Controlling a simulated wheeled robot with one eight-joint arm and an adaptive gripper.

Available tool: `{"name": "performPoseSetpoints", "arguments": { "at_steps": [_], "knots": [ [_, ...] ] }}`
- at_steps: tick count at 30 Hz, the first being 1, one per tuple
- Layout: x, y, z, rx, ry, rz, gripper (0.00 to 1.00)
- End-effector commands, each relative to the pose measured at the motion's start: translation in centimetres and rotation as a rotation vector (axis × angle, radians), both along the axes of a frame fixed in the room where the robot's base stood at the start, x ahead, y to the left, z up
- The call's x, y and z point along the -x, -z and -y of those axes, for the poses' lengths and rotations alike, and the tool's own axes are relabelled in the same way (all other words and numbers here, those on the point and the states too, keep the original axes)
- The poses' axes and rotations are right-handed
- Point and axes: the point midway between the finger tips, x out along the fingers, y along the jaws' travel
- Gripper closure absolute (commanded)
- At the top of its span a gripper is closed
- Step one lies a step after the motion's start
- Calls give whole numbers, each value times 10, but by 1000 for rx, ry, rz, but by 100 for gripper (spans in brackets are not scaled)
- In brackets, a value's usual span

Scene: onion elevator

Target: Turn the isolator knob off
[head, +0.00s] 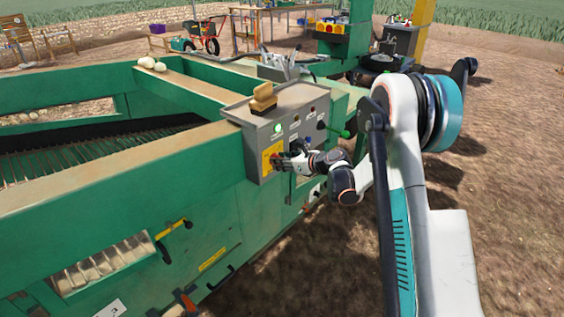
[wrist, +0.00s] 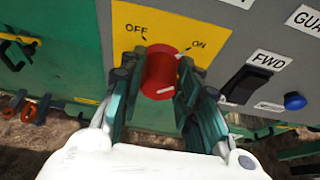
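The red isolator knob (wrist: 160,72) sits on a yellow plate (wrist: 122,22) marked OFF at upper left and ON at upper right. A white mark shows on the knob's lower edge. My gripper (wrist: 161,62) has one finger on each side of the knob, partly covering its sides; I cannot tell whether they press on it. In the head view my gripper (head: 279,159) is at the yellow plate (head: 268,153) on the grey control box (head: 252,131), and hides most of the knob.
A black FWD switch (wrist: 247,84) and blue button (wrist: 295,101) are right of the plate. A brush-like wooden object (head: 264,95) lies on the box. A yellow-handled lever (head: 172,228) sticks out of the green machine (head: 200,245). Bare soil is open at right.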

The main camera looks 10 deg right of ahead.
Motion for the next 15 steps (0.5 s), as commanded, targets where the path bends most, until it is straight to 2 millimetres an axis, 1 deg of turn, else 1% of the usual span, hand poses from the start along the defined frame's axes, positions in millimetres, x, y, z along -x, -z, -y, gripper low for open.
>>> {"name": "performPoseSetpoints", "arguments": {
  "at_steps": [8, 15],
  "knots": [
    [0, 0, 0, 13, 0, 9, 94],
    [1, 1, -2, 96, -1, 70, 94]
  ]
}}
